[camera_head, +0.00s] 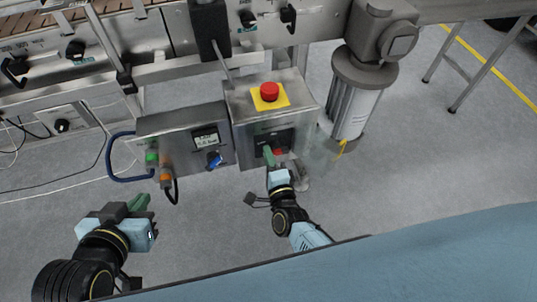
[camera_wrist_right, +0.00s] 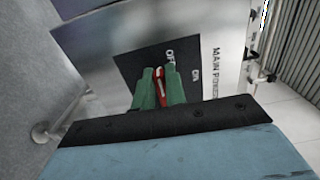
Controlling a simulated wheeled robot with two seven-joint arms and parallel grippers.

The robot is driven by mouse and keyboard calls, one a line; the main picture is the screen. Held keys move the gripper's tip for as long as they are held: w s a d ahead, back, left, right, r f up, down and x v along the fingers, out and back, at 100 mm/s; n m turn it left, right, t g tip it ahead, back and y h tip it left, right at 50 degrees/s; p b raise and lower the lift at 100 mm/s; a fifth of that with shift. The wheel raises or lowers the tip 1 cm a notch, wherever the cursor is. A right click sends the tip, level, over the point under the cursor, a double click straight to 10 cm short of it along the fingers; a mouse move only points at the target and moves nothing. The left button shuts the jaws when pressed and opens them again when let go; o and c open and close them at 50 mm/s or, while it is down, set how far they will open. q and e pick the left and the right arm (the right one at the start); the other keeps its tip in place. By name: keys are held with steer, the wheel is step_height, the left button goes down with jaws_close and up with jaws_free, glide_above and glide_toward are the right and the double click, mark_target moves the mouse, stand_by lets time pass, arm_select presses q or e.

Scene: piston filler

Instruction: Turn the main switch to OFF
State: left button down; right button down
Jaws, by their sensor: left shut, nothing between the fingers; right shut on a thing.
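The main switch shows in the right wrist view as a red handle (camera_wrist_right: 161,86) on a black plate (camera_wrist_right: 135,68) with the labels OFF and ON beside "MAIN POWER". In the head view the black plate (camera_head: 262,137) is on the front of the right-hand steel box, below the emergency stop. My right gripper (camera_head: 269,155) is at this plate; its green fingers (camera_wrist_right: 158,88) are shut on the red handle, one on each side. My left gripper (camera_head: 140,203) is shut and empty, low on the left, away from the boxes.
A red emergency stop button (camera_head: 269,91) on a yellow plate tops the right box. The left box (camera_head: 180,135) carries a display, a blue knob (camera_head: 214,159), and green and orange connectors. A steel cylinder (camera_head: 352,108) stands right of the boxes. Open floor lies further right.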

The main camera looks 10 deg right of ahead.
arm_select(q)
steer(key=shift+s+f, duration=0.1)
arm_select(e)
steer(key=shift+s+d+f, duration=0.15)
steer(key=shift+d+f, duration=0.15)
steer(key=shift+d, duration=0.05)
steer(key=c, duration=1.5)
jaws_free()
steer(key=shift+c, duration=0.2)
steer(key=shift+o, duration=0.5)
steer(key=shift+a+r, duration=0.1)
steer(key=shift+r, duration=0.05)
